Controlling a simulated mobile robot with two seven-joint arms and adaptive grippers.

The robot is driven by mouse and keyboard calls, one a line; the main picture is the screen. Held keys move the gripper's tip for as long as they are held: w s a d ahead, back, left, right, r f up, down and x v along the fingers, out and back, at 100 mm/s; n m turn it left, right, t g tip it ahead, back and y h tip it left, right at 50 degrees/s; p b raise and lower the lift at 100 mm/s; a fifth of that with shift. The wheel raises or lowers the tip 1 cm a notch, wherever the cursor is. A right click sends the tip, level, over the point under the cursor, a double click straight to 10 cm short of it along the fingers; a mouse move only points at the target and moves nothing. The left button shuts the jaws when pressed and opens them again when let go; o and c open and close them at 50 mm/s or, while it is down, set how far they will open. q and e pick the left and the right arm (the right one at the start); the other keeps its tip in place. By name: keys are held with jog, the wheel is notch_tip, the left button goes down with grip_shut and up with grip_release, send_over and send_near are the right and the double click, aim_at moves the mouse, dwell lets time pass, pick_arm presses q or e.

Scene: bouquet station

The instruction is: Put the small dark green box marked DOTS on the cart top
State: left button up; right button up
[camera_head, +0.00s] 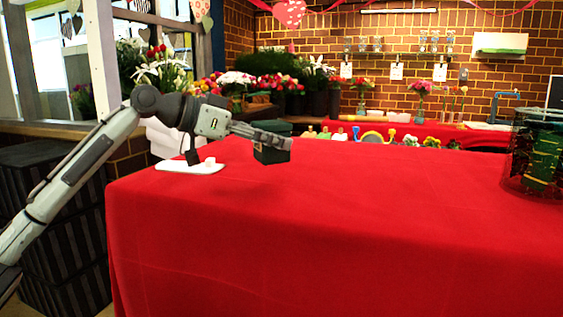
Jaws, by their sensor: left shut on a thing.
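My left gripper (280,140) reaches in from the left over the far left part of the red-covered table. It is shut on a small dark green box (271,156), which shows just below the fingers. The box appears held slightly above the cloth, but the gap is hard to judge. Any DOTS marking is too small to read. Another dark green shape (275,127) shows just behind the fingers, partly hidden by them. I cannot pick out a cart top for certain. My right gripper is not in view.
A white tray (178,167) with a small pinkish-white object (210,162) lies at the table's left edge. A dark wire basket (518,180) with green items stands at the right. The middle of the red cloth (370,210) is clear. Flowers line the back.

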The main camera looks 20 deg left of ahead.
aim_at(281, 162)
pick_arm(q)
jog(key=w+f, duration=0.1)
jog(key=w+d, duration=0.1)
jog(key=shift+w+d+f, duration=0.15)
jog(key=shift+w+f, duration=0.15)
jog(key=shift+f, duration=2.05)
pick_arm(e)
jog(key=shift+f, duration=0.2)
pick_arm(q)
jog(key=shift+f, duration=0.15)
jog(key=o, duration=1.2)
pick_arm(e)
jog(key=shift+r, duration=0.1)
